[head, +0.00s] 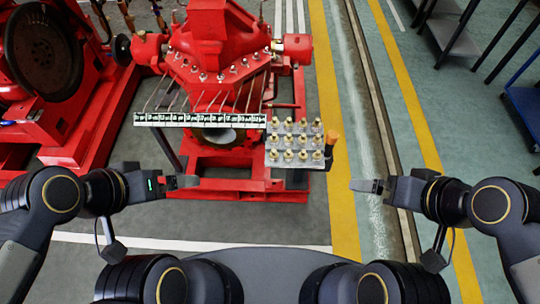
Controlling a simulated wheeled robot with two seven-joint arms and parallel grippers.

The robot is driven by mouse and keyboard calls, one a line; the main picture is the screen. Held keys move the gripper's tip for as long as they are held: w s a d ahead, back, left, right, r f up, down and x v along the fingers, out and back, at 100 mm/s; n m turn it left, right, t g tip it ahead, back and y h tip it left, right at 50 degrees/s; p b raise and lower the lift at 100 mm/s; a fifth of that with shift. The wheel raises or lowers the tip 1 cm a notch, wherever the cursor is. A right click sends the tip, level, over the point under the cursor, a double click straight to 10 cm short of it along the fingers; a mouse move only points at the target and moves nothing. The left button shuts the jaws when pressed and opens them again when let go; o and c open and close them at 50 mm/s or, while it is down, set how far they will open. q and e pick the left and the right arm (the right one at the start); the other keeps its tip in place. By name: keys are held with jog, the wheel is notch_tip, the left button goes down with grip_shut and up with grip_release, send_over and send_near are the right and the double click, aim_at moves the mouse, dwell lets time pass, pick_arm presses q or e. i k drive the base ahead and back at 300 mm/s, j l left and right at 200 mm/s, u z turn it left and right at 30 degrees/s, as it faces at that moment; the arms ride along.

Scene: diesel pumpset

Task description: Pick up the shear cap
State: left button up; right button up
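Several small brass-coloured, cap-like pieces (303,139) stand in rows on a light grey tray (272,161) at the front right of the red pumpset. They are too small to tell which one is the shear cap. My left gripper (187,182) is in front of the pumpset, left of the tray and apart from it. My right gripper (362,186) is right of the tray and nearer to me, also apart from it. Both grippers show edge-on, so the finger gap cannot be seen. Neither shows anything held.
The red pumpset (215,45) stands behind the tray. A black-and-white marked strip (200,119) runs along its front, left of the tray, with thin rods above it. An orange-topped object (332,138) is at the tray's right edge. The floor in front is clear; dark racks (455,30) stand far right.

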aim_at(273, 154)
jog(key=i+z, duration=0.15)
jog(key=z, duration=0.2)
jog(key=i+j+z, duration=0.1)
jog(key=z, duration=0.25)
jog(key=i+j+z, duration=0.1)
jog(key=z, duration=0.25)
jog(key=i, duration=0.1)
